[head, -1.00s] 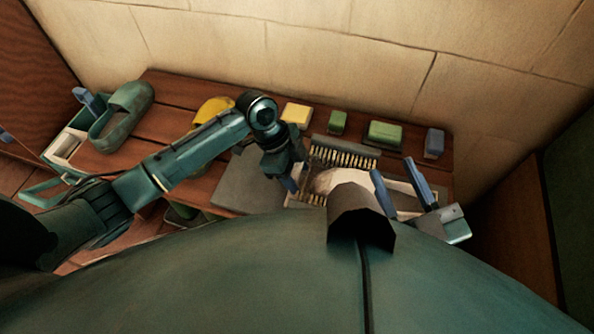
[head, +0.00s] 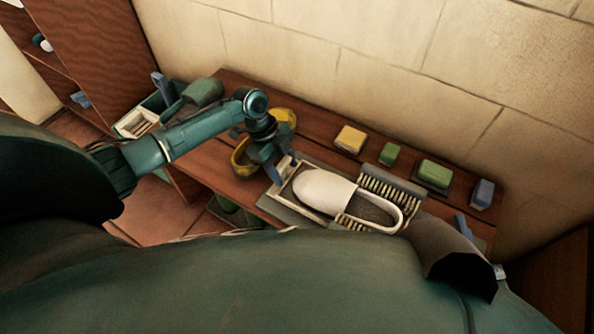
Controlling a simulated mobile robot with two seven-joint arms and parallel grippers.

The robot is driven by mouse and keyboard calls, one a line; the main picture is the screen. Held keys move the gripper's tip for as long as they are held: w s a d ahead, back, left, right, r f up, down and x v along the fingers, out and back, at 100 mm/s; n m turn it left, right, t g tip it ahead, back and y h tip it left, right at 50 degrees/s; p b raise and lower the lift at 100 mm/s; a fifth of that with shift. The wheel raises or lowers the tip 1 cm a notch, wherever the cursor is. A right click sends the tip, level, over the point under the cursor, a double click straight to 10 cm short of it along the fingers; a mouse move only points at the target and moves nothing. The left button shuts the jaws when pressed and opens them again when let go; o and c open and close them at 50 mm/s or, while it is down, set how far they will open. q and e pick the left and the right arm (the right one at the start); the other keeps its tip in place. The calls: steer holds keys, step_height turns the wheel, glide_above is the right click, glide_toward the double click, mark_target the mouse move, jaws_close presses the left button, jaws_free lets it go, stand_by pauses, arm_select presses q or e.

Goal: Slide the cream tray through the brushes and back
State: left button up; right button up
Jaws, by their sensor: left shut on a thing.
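The cream tray (head: 284,192) lies on a grey slab (head: 274,209) on the bench and carries a white clog (head: 318,190), toe to the left. The clog's toe is left of the brushes and its heel end lies between them. One dark-backed brush (head: 396,181) with pale bristles is behind it. The other brush (head: 350,222) shows partly in front. My left gripper (head: 284,172) is shut on the tray's left end.
A yellow sponge (head: 350,138), green blocks (head: 390,154) (head: 434,173) and a blue block (head: 483,193) line the bench's back. A yellow clog (head: 242,160) stands behind my left gripper. A green clog (head: 204,92) and a caddy (head: 136,122) are at the left.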

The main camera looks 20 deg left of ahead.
arm_select(q)
steer(key=shift+a, duration=0.3)
steer(key=o, duration=1.4)
steer(key=shift+r, duration=0.1)
arm_select(e)
steer(key=shift+r, duration=0.1)
arm_select(q)
steer(key=shift+a+r, duration=0.1)
steer(key=shift+r, duration=0.25)
steer(key=shift+p+v, duration=1.95)
steer(key=shift+v, duration=4.2)
arm_select(e)
steer(key=shift+s+d+f+m+g+h, duration=0.15)
steer(key=shift+d+m+g+h, duration=0.2)
steer(key=shift+g, duration=0.3)
steer(key=shift+s+d+f+m+g+h, duration=0.1)
steer(key=shift+s+d+m+g+h, duration=0.1)
steer(key=shift+m+g+h, duration=0.35)
arm_select(q)
steer(key=shift+a, duration=0.1)
arm_select(e)
steer(key=shift+r, duration=0.15)
